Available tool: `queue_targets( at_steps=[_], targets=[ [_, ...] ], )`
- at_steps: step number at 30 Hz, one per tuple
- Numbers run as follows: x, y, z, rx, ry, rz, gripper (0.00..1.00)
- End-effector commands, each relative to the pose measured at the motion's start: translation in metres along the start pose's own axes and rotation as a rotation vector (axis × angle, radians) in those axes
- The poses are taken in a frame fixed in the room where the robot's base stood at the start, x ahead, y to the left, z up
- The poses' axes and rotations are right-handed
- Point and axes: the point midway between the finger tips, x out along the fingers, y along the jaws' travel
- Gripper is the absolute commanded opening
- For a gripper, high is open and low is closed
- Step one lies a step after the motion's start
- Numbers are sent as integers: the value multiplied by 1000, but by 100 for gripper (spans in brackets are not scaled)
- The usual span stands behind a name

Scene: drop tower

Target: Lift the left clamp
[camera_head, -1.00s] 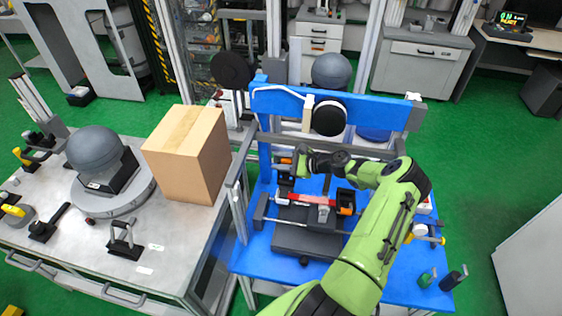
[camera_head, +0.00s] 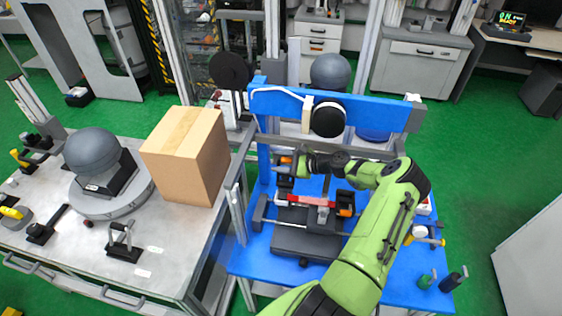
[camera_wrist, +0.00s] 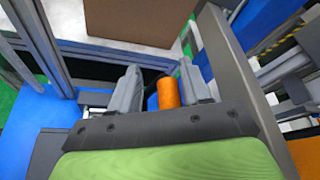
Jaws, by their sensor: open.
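The left clamp (camera_head: 285,161), with an orange handle and dark body, stands at the left rear of the dark fixture on the blue table. Its orange handle (camera_wrist: 168,93) shows in the wrist view between my fingers, closer to the right one. My gripper (camera_wrist: 163,88) is open, its two grey fingers apart; in the head view it (camera_head: 291,166) is at the left clamp and partly hides it. Whether the fingers touch the handle I cannot tell. The right clamp (camera_head: 346,203), also orange and black, stands at the right of the fixture.
A red bar (camera_head: 311,201) lies across the dark fixture (camera_head: 305,240). Grey frame posts (camera_head: 240,205) rise at the table's left edge. A cardboard box (camera_head: 185,165) stands on the grey table to the left. A blue beam (camera_head: 375,110) with a black disc is behind.

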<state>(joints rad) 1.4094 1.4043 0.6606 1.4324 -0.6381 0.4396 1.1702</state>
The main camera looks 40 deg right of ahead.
Motion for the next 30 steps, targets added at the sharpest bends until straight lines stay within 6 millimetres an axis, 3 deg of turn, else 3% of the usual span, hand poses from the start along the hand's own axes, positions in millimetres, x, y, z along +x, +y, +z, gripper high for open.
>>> queue_targets(
  at_steps=[5,12,18,23,30],
  targets=[
    [-29,-1,0,1,3,-4,47],
    [-98,-2,-1,1,5,-5,47],
    [-143,-2,-1,-1,4,-5,47],
    [-157,-1,-1,0,2,-2,47],
    [-157,-1,-1,0,2,-2,46]
  ],
)
